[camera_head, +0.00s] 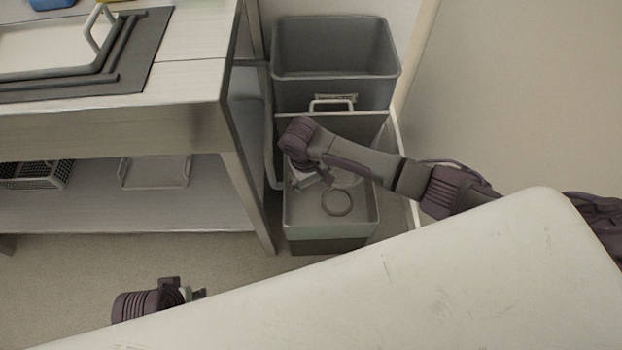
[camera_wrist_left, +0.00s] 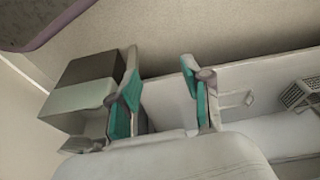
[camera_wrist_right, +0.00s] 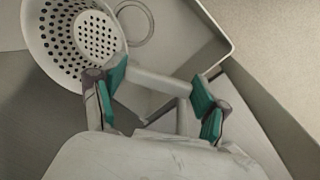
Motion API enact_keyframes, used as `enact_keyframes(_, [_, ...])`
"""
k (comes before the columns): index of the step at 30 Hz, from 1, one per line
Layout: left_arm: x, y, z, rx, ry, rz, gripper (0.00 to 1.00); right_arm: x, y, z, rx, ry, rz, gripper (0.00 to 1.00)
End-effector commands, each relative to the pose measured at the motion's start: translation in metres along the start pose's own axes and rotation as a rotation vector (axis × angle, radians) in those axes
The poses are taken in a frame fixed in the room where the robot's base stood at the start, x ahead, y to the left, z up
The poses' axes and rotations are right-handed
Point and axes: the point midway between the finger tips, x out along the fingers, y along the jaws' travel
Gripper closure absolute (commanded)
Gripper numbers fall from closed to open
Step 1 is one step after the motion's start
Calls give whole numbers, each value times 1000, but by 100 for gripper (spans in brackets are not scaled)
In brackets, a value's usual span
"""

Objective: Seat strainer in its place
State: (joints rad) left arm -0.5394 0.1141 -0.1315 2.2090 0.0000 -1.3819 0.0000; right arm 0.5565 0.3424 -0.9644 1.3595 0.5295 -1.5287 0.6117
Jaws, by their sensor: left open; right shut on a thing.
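The strainer (camera_wrist_right: 85,38), a pale bowl with round holes, is at the upper left of the right wrist view. My right gripper (camera_wrist_right: 158,100) is shut on a pale bar-like part that spans between its fingers, apparently the strainer's handle. In the head view my right gripper (camera_head: 312,180) hangs over the pale basin (camera_head: 300,225), and the strainer is mostly hidden there. A ring (camera_head: 336,202) shows in the basin floor; in the right wrist view the ring (camera_wrist_right: 149,32) is just right of the strainer. My left gripper (camera_head: 195,293) is open and empty, low at the left.
A grey bin (camera_head: 335,50) stands behind the basin. A metal table (camera_head: 190,120) with a lower shelf is close on the left, its leg near the basin. A thin pale rail (camera_head: 407,160) runs along the right side. Open floor lies to the right.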

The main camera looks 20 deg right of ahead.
Motion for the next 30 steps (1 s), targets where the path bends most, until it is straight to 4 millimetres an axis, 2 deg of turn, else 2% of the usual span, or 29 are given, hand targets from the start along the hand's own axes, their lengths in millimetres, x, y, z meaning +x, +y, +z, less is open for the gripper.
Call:
enact_keyframes(7, [-18,-1,-2,-1,11,-2,51,4,0,0,0,1,0,93])
enact_keyframes(17, [-37,-2,2,-3,29,-5,51,26,-3,0,0,1,0,93])
enact_keyframes(30, [-46,-2,1,-3,30,-5,51,22,-3,0,0,1,0,93])
